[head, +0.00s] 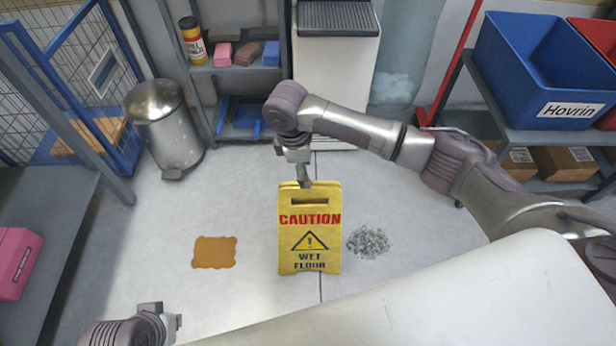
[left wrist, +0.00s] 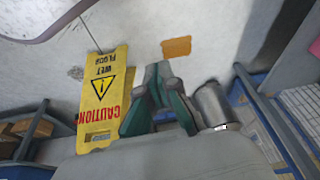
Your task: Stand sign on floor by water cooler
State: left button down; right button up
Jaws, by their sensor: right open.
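The yellow caution wet-floor sign (head: 310,235) appears upright on the grey floor, its printed face toward me. It also shows upside down in the left wrist view (left wrist: 102,98). My right gripper (head: 304,181) is open at the sign's top edge, above the handle slot; contact is unclear. A white cabinet with a dark grille top (head: 335,75), apparently the water cooler, stands at the back wall behind my right arm. My left gripper (head: 170,322) is at the bottom left, well apart from the sign.
A brown spill (head: 213,252) lies left of the sign and a grey speckled patch (head: 368,242) right of it. A metal bin (head: 165,125), shelves (head: 235,75) and a blue cage (head: 75,100) stand behind. A blue crate (head: 540,65) sits on the right rack.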

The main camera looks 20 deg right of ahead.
pick_arm(q)
jog(key=p+x, duration=0.1)
jog(key=x, duration=0.4)
jog(key=shift+s+d+f, duration=0.1)
jog(key=shift+s+f, duration=0.05)
pick_arm(e)
jog(key=r, duration=0.4)
jog(key=shift+a+r, duration=0.15)
jog(key=shift+a, duration=0.2)
jog(key=s+a+f+m+t+y, duration=0.1)
jog(key=s+a+f+m+y, duration=0.2)
jog(key=s+f, duration=0.25)
jog(key=s+a+f+m+t+y, duration=0.1)
jog(key=s+a+f+m+y, duration=0.1)
jog(key=s+a+f, duration=0.3)
jog(key=s+d+f+m+t+h, duration=0.1)
jog(key=s+d+m+h, duration=0.2)
jog(key=s+d+m, duration=0.4)
jog(key=s+d, duration=0.6)
jog(key=d, duration=0.2)
jog(key=shift+d+f+m+t, duration=0.3)
jog(key=shift+f+m, duration=0.05)
jog(key=shift+m, duration=0.05)
jog(key=shift+s, duration=0.1)
